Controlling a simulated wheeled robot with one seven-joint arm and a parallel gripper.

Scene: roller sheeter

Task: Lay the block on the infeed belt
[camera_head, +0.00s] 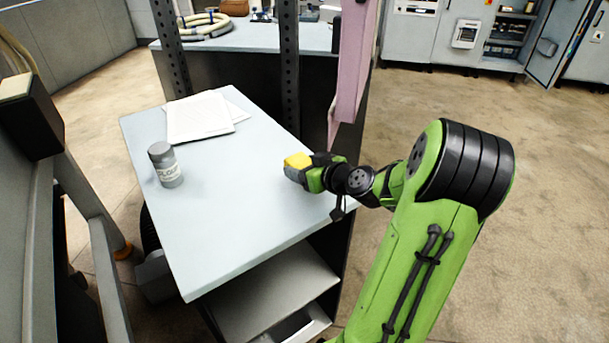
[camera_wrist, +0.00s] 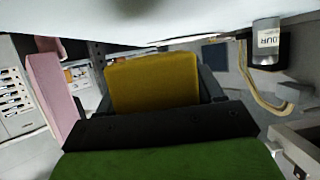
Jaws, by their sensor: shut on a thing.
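My gripper (camera_head: 310,170) is shut on a yellow block (camera_head: 298,160), near the right edge of a light-topped table (camera_head: 225,225). The block also shows in the wrist view (camera_wrist: 152,82), held at the end of my gripper (camera_wrist: 155,105). In the head view I cannot tell whether the block touches the tabletop or hangs just above it. I cannot make out an infeed belt in either view.
A grey jar labelled flour (camera_head: 166,165) stands at the table's left side; it also shows in the wrist view (camera_wrist: 265,45). White papers (camera_head: 200,117) lie at the back. A pink upright panel (camera_head: 352,75) rises behind my gripper. The table's front half is clear.

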